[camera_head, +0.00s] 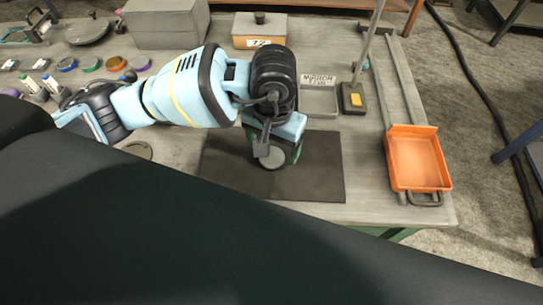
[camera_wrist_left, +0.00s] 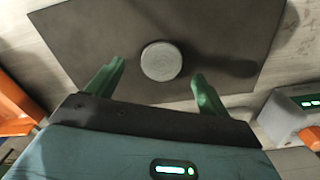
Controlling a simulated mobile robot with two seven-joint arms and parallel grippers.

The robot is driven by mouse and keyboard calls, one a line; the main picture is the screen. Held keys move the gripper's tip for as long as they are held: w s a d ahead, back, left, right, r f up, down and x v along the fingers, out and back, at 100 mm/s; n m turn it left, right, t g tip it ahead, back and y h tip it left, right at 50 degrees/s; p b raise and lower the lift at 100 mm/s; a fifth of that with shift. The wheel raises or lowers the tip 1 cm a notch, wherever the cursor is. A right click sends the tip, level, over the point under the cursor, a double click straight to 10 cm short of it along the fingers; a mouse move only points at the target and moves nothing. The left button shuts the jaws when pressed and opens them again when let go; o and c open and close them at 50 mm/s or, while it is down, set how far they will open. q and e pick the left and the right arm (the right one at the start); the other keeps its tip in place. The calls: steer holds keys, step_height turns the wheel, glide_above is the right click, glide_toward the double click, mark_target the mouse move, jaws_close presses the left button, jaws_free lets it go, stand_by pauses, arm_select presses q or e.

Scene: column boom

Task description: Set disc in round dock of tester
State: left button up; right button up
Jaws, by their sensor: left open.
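The disc (camera_wrist_left: 161,61) is a pale grey round piece lying on a dark mat (camera_wrist_left: 85,30). In the head view the disc (camera_head: 272,157) shows just under the left gripper. My left gripper (camera_wrist_left: 159,70) is open, with one green finger on each side of the disc in the wrist view and a gap on both sides. In the head view the left gripper (camera_head: 274,146) is over the mat (camera_head: 315,180). A grey device with a green-lit display (camera_wrist_left: 295,108), perhaps the tester, is at the wrist view's right edge. No round dock can be made out. My right gripper is not seen.
An orange tray (camera_head: 415,160) sits at the table's right end. A box marked 12 (camera_head: 258,30) is at the back; several coloured discs lie at left.

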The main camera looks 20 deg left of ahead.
mark_target(272, 157)
arm_select(q)
steer(key=shift+a+f, duration=0.15)
steer(key=shift+f, duration=1.45)
steer(key=c, duration=1.4)
steer(key=shift+c, duration=0.2)
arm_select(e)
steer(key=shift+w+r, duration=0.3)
arm_select(q)
steer(key=shift+w+r, duration=0.1)
steer(key=shift+r, duration=0.1)
steer(key=shift+r, duration=0.25)
steer(key=r, duration=0.2)
steer(key=shift+s+r, duration=0.35)
steer(key=s+d, duration=0.2)
steer(key=s, duration=0.5)
steer(key=s+d+r+b, duration=0.1)
steer(key=s+d, duration=0.1)
steer(key=s, duration=0.5)
steer(key=shift+s+d+r, duration=0.25)
steer(key=shift+s, duration=0.15)
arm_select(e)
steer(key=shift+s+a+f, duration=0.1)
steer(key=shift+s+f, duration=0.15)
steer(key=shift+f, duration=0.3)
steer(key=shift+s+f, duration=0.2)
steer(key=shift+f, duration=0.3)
